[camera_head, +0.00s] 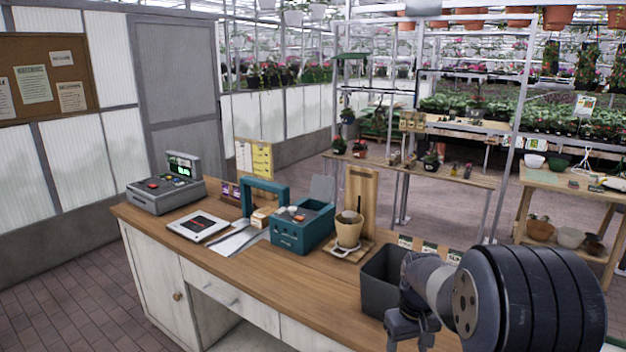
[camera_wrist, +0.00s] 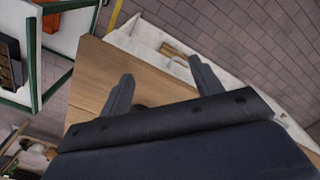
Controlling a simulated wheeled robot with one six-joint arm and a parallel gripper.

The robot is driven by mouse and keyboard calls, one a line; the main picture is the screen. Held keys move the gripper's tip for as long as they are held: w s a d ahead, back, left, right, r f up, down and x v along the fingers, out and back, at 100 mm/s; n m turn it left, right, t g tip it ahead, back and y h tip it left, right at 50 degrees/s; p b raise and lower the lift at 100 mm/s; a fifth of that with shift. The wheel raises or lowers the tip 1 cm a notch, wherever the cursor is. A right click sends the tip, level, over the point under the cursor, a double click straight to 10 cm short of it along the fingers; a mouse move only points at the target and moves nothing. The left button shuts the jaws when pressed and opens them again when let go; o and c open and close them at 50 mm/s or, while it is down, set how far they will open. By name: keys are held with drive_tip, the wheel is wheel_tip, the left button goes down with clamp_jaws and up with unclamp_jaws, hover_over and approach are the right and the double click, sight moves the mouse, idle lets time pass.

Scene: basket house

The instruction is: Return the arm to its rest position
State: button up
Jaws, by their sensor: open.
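My arm (camera_head: 520,300) fills the lower right of the head view, in front of the counter's right part. My gripper (camera_wrist: 160,80) shows in the wrist view with its two dark fingers spread apart and nothing between them. Wooden counter top (camera_wrist: 95,75) and brick-patterned floor lie beyond the fingers. In the head view, only a dark part of the wrist end shows low in the picture, and the fingertips are not clear there.
A dark grey bin (camera_head: 378,282) stands on the counter (camera_head: 225,262) beside my arm, partly hidden by it. A teal caddy (camera_head: 300,228), a beige pot (camera_head: 348,232) and a cash register (camera_head: 165,194) stand further left. Brick floor (camera_head: 60,290) is clear at left.

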drive_tip(key=s+a+f+m+b, duration=0.2)
drive_tip(key=a+f, duration=0.3)
drive_tip(key=f, duration=0.5)
drive_tip(key=shift+s+a+f+m+b, duration=0.15)
drive_tip(key=shift+s+f+m+b, duration=0.15)
drive_tip(key=shift+b, duration=0.15)
